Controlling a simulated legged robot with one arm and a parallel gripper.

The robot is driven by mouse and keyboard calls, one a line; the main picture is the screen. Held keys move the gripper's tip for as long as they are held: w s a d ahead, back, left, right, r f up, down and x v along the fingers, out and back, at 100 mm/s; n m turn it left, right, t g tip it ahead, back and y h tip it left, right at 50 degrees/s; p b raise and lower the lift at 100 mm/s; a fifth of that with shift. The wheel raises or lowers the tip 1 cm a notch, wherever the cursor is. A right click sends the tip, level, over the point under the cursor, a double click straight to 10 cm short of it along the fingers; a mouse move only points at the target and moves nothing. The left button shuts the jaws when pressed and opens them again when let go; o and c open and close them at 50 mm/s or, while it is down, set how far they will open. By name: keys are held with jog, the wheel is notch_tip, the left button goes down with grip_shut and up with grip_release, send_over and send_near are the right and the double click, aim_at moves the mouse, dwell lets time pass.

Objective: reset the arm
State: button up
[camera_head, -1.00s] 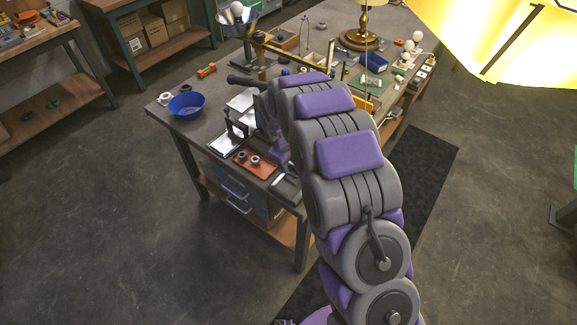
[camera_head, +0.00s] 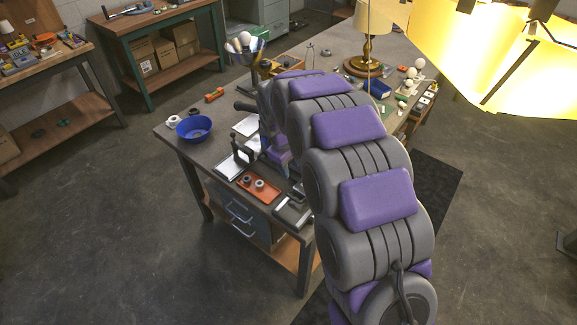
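My grey and purple arm rises from the bottom right and curves over the workbench (camera_head: 180,146). Its far end bends down behind its own links. A purple part shows low beside the arm, over the bench, but I cannot make out the fingertips. I cannot tell whether my gripper is open, shut or holding anything. A brass table lamp (camera_head: 368,48) with a cream shade stands at the back of the bench, apart from the arm's visible links.
On the bench are a blue bowl (camera_head: 194,128), an orange-red tray (camera_head: 258,187) with small round parts, and a metal bowl of bulbs (camera_head: 243,46). White bulbs (camera_head: 411,80) stand right of the lamp. A large yellow lit shade (camera_head: 490,60) hangs top right. Floor at left is clear.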

jog(key=s+d+r+m+g, duration=0.15)
jog(key=s+d+r, duration=0.25)
jog(key=s, duration=0.5)
jog(key=s+d+r+m, duration=0.3)
jog(key=s+d, duration=0.2)
jog(key=s, duration=0.5)
jog(key=s+d+r+m+g, duration=0.1)
jog(key=s+d+r+m, duration=0.25)
jog(key=s, duration=0.55)
jog(key=s+d+m+y, duration=0.1)
jog(key=s+d+m, duration=0.1)
jog(key=s, duration=1.1)
jog(key=shift+s+g, duration=0.25)
jog(key=shift+g, duration=0.2)
